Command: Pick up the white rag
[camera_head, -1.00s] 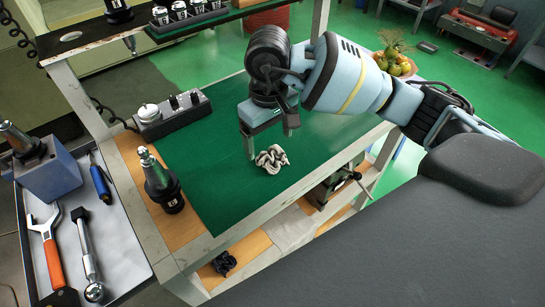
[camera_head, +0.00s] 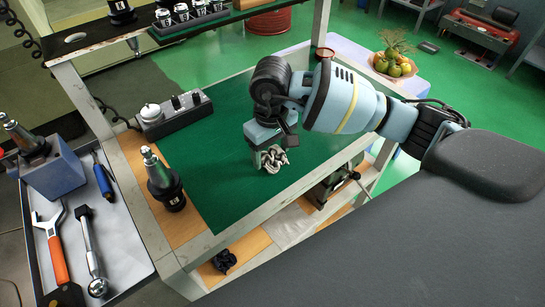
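The white rag (camera_head: 273,160) is a small crumpled bundle on the green mat (camera_head: 215,185) of the cart's top. My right gripper (camera_head: 270,158) points down at the rag, with its fingers at the rag's sides. One finger shows at the rag's left edge; the other is mostly hidden by the gripper body and the rag. I cannot tell whether the fingers press on the rag. The rag appears to rest on the mat. My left gripper is not in view.
A black tool holder (camera_head: 162,182) stands on the wooden strip left of the mat. A grey control box (camera_head: 175,115) sits at the mat's back left. A shelf with several tool holders (camera_head: 185,14) overhangs the back. The mat's front left is clear.

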